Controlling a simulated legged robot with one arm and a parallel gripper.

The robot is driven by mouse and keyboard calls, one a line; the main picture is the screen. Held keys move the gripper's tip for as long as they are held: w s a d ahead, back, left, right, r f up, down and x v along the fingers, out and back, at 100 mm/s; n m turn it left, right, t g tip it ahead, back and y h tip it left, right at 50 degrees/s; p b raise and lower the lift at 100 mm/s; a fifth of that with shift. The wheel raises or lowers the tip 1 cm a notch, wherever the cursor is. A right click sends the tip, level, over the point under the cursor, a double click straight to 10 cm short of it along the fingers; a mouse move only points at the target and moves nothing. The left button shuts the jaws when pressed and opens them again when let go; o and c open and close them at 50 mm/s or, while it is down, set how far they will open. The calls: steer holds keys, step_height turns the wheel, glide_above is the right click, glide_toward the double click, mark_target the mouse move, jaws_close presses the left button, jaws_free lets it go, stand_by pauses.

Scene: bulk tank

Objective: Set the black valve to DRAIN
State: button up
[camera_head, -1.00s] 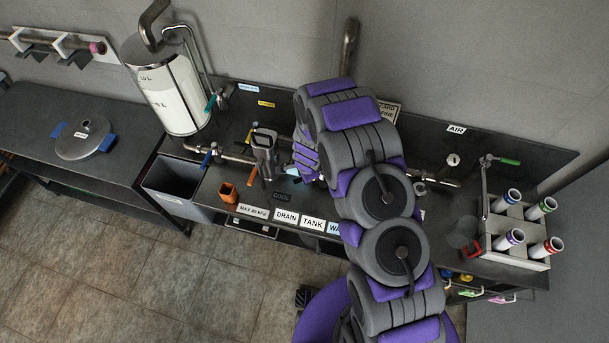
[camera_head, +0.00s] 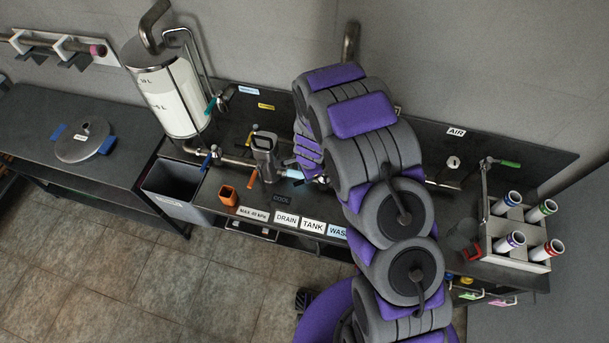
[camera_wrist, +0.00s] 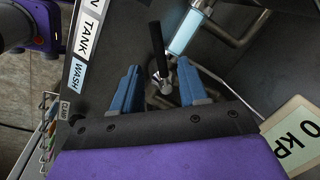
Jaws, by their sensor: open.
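In the wrist view, the black valve handle (camera_wrist: 157,42) stands up from a silver stem and hub, beside a lit pale-blue pipe section. My gripper (camera_wrist: 158,72) is open, with one blue finger on each side of the valve's stem and hub. I see no clear contact; the handle extends beyond the fingertips. In the head view my arm hides most of the gripper and the valve. Name plates DRAIN (camera_head: 286,218), TANK (camera_head: 313,225) and WASH (camera_head: 338,231) lie along the bench's front edge; TANK (camera_wrist: 87,38) and WASH (camera_wrist: 79,74) also show in the wrist view.
A dark grey upright device (camera_head: 265,152) stands on the bench left of the gripper, near an orange cup (camera_head: 228,194). A steel tank (camera_head: 172,95) and a grey bin (camera_head: 170,192) are further left. A tube rack (camera_head: 515,240) stands at right. Pipes run along the back.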

step_height(320, 180, up, 10)
steer(key=s, duration=0.1)
steer(key=shift+s+d+r, duration=0.15)
steer(key=shift+s+d, duration=0.2)
steer(key=shift+d, duration=0.1)
stand_by(0.4)
